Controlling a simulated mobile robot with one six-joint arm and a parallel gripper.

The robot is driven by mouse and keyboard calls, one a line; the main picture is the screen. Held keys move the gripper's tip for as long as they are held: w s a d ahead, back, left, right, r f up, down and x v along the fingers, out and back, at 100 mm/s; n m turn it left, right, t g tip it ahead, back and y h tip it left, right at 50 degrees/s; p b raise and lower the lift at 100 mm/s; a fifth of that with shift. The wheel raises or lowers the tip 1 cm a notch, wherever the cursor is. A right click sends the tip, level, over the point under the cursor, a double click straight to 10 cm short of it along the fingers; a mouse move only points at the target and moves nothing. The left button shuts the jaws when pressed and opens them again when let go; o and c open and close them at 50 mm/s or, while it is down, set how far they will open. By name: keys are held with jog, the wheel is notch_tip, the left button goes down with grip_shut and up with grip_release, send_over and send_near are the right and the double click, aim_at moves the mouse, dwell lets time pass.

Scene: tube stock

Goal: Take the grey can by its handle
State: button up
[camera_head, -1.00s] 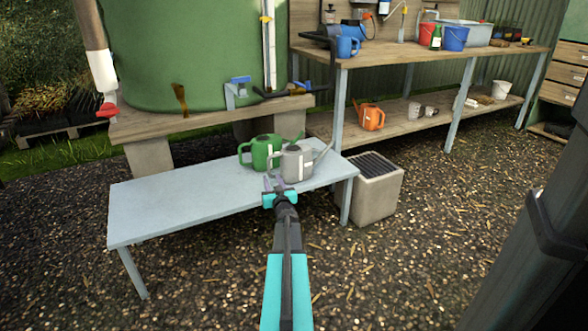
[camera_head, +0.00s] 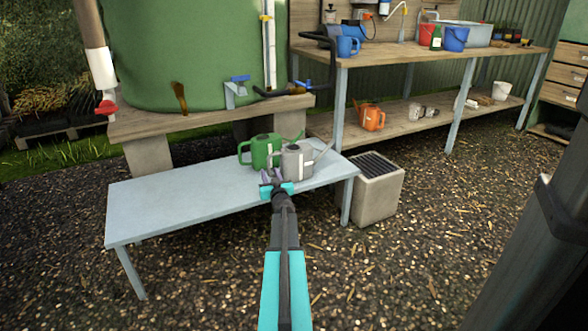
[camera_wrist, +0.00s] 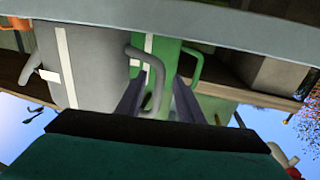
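The grey can (camera_head: 299,163) stands upright on the light blue table, its spout pointing right. Its handle (camera_wrist: 157,92) shows in the wrist view, where the picture is upside down and the can's body (camera_wrist: 88,65) is at left. My gripper (camera_head: 271,177) is just to the left and in front of the can. Its fingers (camera_wrist: 159,100) are apart, and the handle appears in the gap between them, nearer the left finger. I cannot tell whether they touch it. A green can (camera_head: 261,150) stands close behind and left of the grey one.
The light blue table (camera_head: 180,200) is bare to the left. A grey block with a grate (camera_head: 375,190) stands on the gravel by its right end. A green tank (camera_head: 190,60) and a wooden bench (camera_head: 420,52) are behind; an orange can (camera_head: 371,118) is on the lower shelf.

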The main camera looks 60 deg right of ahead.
jog(key=shift+b+x, duration=0.4)
jog(key=shift+x, duration=0.9)
grip_shut()
